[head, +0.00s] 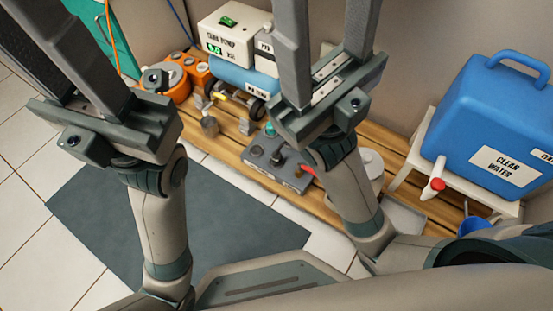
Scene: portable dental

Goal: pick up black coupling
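I cannot pick out the black coupling with certainty. Dark rounded parts (257,107) show on the bench below the blue cylinder (238,77), too small to identify.
A slatted wooden bench (225,150) runs along the wall. It holds an orange unit (180,90), a white box with a green switch (233,32) and a grey control box (275,163). A dark mat (220,215) lies on the tiles.

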